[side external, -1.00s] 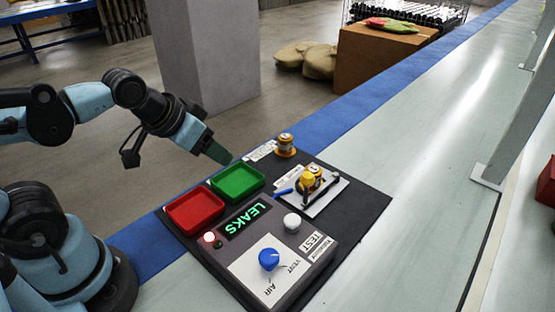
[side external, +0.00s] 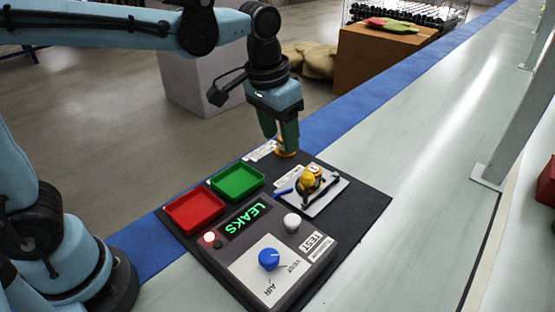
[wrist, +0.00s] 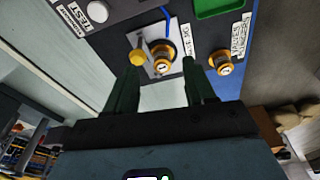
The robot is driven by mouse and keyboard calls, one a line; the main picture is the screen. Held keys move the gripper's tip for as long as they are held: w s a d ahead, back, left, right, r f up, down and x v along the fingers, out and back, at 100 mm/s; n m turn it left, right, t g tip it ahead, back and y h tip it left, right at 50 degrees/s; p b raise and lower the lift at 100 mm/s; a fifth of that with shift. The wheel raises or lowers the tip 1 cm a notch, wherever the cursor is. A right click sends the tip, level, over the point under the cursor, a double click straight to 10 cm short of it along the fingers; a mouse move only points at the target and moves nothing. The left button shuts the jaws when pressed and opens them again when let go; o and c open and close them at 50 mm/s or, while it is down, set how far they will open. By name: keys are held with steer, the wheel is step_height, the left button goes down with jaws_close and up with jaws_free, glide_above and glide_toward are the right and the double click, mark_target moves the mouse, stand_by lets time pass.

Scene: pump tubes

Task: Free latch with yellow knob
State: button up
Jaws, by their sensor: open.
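The yellow knob (side external: 307,183) sits on the latch of a pale metal fixture plate (side external: 337,188) on the black mat. In the wrist view the knob (wrist: 137,57) is left of a gold-orange pump tube (wrist: 162,58) held in the fixture. A dark lever lies across the plate. My gripper (side external: 280,146) points down, open and empty, behind and left of the fixture in the side view, above it. A second orange pump tube (side external: 285,153) stands partly hidden behind its fingers. In the wrist view my gripper (wrist: 160,74) has its fingertips apart, the knob near the left one.
A red tray (side external: 195,212) and a green tray (side external: 238,181) lie left of the fixture. A test box (side external: 270,255) with a lit LEAKS display, blue dial and white button is in front. A blue tube (side external: 282,192) lies beside the fixture.

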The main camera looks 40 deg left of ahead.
steer(key=g, duration=0.2)
glide_above(306, 202)
steer(key=shift+w+a+f+m, duration=0.15)
steer(key=shift+f, duration=0.35)
steer(key=shift+w+a+f+m, duration=0.1)
steer(key=shift+f+m, duration=0.05)
steer(key=shift+f, duration=0.3)
step_height(306, 202, down, 12)
steer(key=shift+f, duration=0.1)
jaws_close()
